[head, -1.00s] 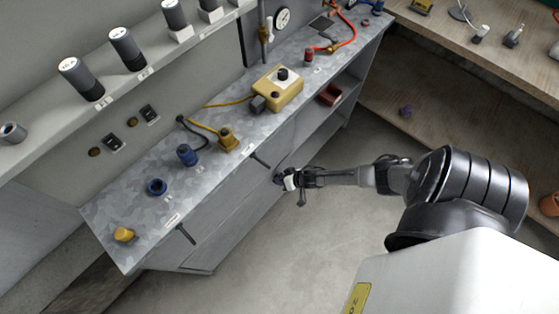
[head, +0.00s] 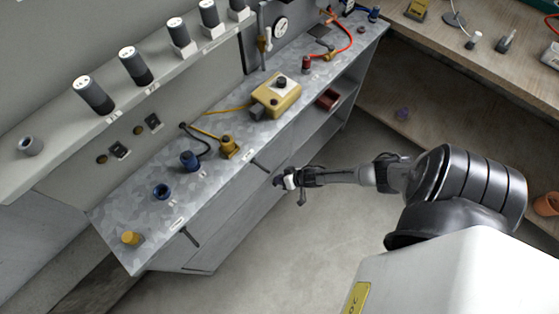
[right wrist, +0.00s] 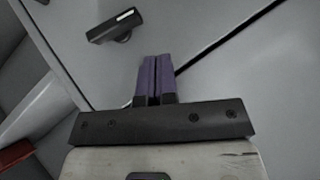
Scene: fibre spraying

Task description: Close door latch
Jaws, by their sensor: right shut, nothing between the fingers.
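My right gripper (head: 279,181) is in front of the grey cabinet doors (head: 228,212) under the metal worktop. In the right wrist view its purple fingers (right wrist: 157,80) are shut together and empty, pointing at the pale door panels (right wrist: 225,85). A black latch or handle (right wrist: 115,27) sits on a panel up and left of the fingertips, apart from them. In the head view two dark bars, one near the gripper (head: 260,163) and one farther left (head: 190,237), stick out at the worktop's front edge. I cannot tell which matches the wrist view. My left gripper is not in view.
The worktop (head: 135,212) holds a yellow box (head: 276,96), blue fittings (head: 190,160) and a yellow fitting (head: 229,147). Open shelving with a dark red bin (head: 327,99) is beyond the doors. The floor (head: 300,250) in front is clear. A wooden bench (head: 470,70) stands at right.

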